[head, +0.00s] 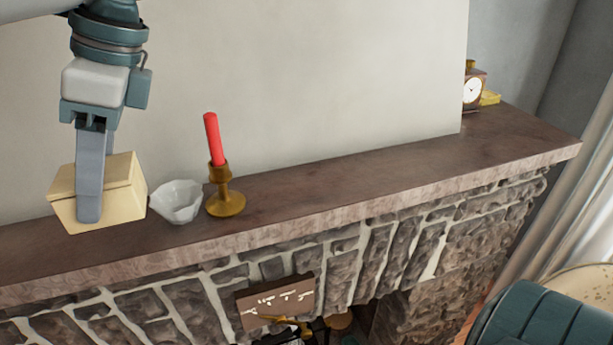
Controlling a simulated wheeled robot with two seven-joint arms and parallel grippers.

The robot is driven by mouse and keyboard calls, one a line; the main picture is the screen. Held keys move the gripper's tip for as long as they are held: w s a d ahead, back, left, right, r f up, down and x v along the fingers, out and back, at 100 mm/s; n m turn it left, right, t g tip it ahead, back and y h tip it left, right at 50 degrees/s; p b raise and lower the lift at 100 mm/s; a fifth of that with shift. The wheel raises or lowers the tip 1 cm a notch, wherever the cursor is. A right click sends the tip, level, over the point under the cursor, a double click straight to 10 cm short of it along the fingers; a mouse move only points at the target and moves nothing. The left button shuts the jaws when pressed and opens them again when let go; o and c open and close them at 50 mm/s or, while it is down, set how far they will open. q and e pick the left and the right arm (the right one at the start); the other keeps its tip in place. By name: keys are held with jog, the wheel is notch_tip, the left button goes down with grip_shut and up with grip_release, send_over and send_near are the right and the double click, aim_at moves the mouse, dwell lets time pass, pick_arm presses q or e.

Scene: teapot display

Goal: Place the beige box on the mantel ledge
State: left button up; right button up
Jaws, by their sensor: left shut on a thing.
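The beige box (122,190) is at the left of the head view, at the mantel ledge, left of a white bowl. My left gripper (89,215) comes down from above and is shut on the beige box, with one finger showing across its front face. The other finger is hidden behind. The box looks slightly tilted, and I cannot tell whether its underside touches the ledge. The mantel ledge (330,190) is a brown slab running across the view above a stone front. My right gripper is not in view.
A white faceted bowl (176,203) stands close to the box's right. A red candle (213,140) in a brass holder (226,204) stands beside it. The ledge between holder and clock is clear.

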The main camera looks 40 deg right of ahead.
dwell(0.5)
pick_arm(q)
jog(key=shift+w+a+f+p, duration=0.15)
jog(key=shift+w+f+p, duration=0.05)
jog(key=shift+w+p, duration=0.25)
jog(key=w+f+p, duration=0.1)
jog(key=w+f, duration=0.1)
jog(key=w, duration=0.1)
jog(key=w+a+f+p, duration=0.1)
jog(key=w+f+p, duration=0.1)
jog(key=w, duration=0.1)
jog(key=w+a+f+p, duration=0.1)
jog(key=w+p, duration=0.1)
jog(key=w, duration=0.1)
jog(key=shift+w+a+f, duration=0.25)
jog(key=shift+w+f, duration=0.05)
jog(key=shift+f, duration=0.1)
jog(key=shift+w+a+f+p, duration=0.1)
jog(key=shift+w+f+p, duration=0.2)
jog(key=shift+w+f, duration=0.15)
